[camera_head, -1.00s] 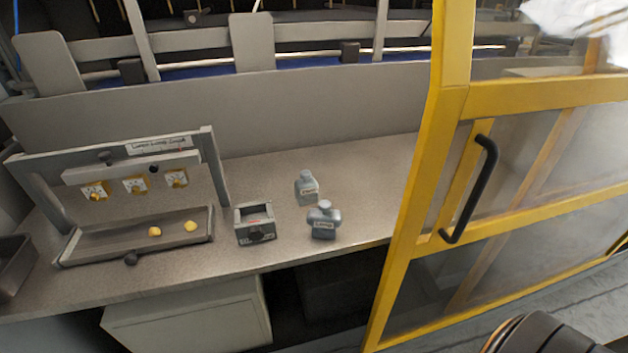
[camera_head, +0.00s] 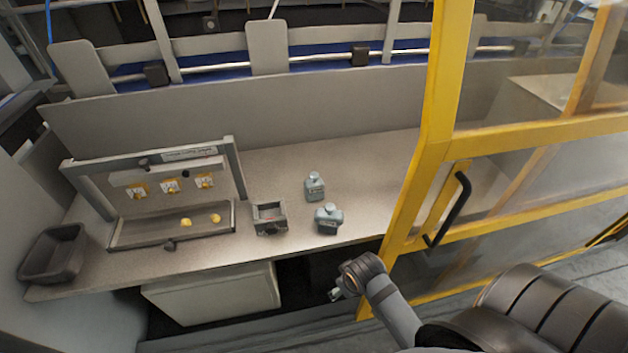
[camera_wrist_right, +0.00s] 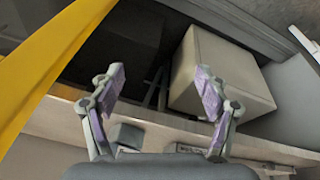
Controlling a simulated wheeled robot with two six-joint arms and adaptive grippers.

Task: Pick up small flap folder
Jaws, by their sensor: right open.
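Two grey bottle-shaped pieces with small labels stand on the bench; one is farther back (camera_head: 315,187) and one nearer the front edge (camera_head: 328,219). The labels are too small to read surely, so I cannot tell which piece is the small flap folder. A grey open-topped box (camera_head: 269,218) stands left of them. My right gripper (camera_head: 337,294) is in front of and below the bench edge, apart from these pieces. In the right wrist view its fingers (camera_wrist_right: 160,90) are spread with nothing between them. A grey block (camera_wrist_right: 126,137) shows there on the bench. My left gripper is not in view.
A yellow-framed door (camera_head: 430,170) with a black handle stands right of the bench (camera_head: 375,170). A rack with yellow knobs and a tray (camera_head: 125,235) is at left, beside a dark bin (camera_head: 53,254). A pale cabinet (camera_head: 215,292) is under the bench.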

